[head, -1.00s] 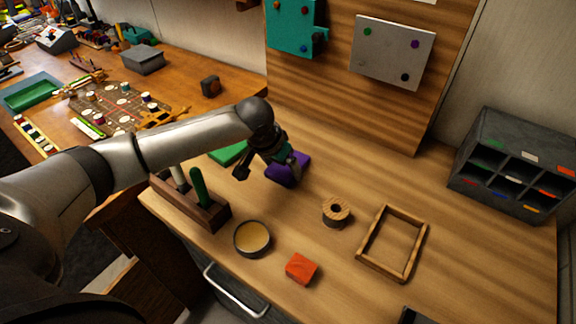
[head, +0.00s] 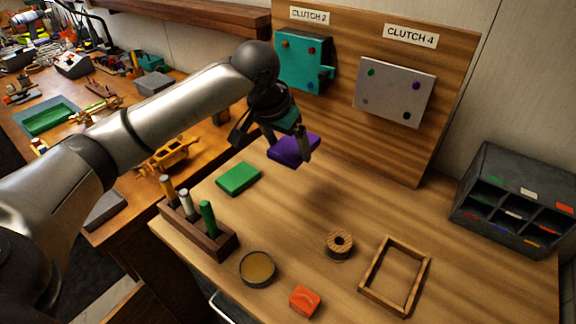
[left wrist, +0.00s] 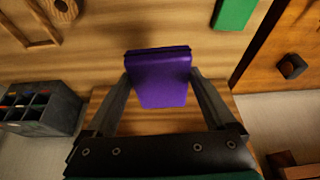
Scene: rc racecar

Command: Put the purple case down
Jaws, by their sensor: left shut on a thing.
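The purple case (head: 293,150) is held by my left gripper (head: 288,146) above the table, in front of the teal panel and its wooden board. In the left wrist view the purple case (left wrist: 160,78) sits between both fingers of my left gripper (left wrist: 160,85), which touch its sides. The case appears clear of the tabletop (head: 300,215). My right gripper does not show.
A green case (head: 238,179) lies on the table to the left. A tool holder (head: 200,228), a round tin (head: 257,268), a red block (head: 305,301), a wooden spool (head: 339,243) and a wooden frame (head: 365,285) stand nearer. A grey organizer (head: 480,215) is at right. The table's middle is clear.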

